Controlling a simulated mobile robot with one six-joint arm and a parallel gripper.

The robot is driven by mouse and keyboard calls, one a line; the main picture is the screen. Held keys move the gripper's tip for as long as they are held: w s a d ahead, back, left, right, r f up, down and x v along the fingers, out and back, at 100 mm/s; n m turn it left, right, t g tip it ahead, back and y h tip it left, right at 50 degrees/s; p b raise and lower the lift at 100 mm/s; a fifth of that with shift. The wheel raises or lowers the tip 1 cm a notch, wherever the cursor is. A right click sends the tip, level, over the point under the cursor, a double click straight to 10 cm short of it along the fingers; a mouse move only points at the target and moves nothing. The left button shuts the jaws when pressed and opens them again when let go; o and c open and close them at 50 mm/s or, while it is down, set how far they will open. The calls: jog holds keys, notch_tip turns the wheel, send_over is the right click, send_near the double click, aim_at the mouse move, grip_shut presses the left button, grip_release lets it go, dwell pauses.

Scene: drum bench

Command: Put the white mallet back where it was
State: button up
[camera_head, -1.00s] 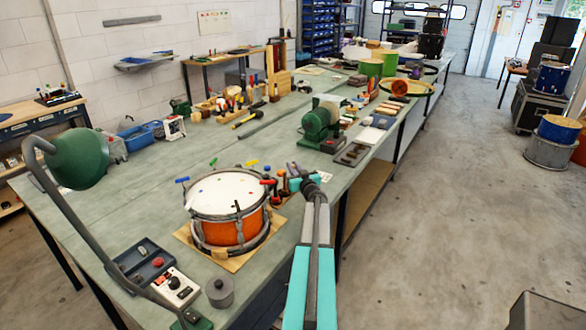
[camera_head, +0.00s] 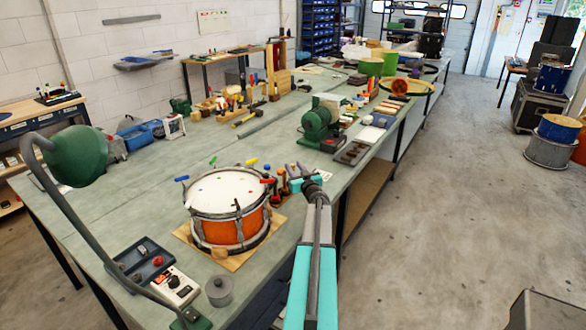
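My gripper (camera_head: 298,174) is at the end of my turquoise and grey arm, just right of the orange drum (camera_head: 231,228). It is over the bench near the right edge. Its fingers are small and partly hidden by the wrist, so I cannot see whether they are open or hold anything. I cannot make out the white mallet for certain. A group of small upright tools with red and orange parts (camera_head: 281,186) stands between the drum and my gripper.
The drum sits on a wooden board (camera_head: 184,236) with colored keys around its rim. A green lamp (camera_head: 78,157) arches over the left side. A green grinder (camera_head: 316,124) stands beyond my gripper. Bare bench top (camera_head: 150,163) lies left of the drum.

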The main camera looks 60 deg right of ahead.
jog(key=b+v, duration=0.1)
jog(key=v, duration=0.9)
jog(key=shift+b, duration=0.4)
jog(key=shift+s+a, duration=0.1)
jog(key=shift+s, duration=0.1)
dwell(0.5)
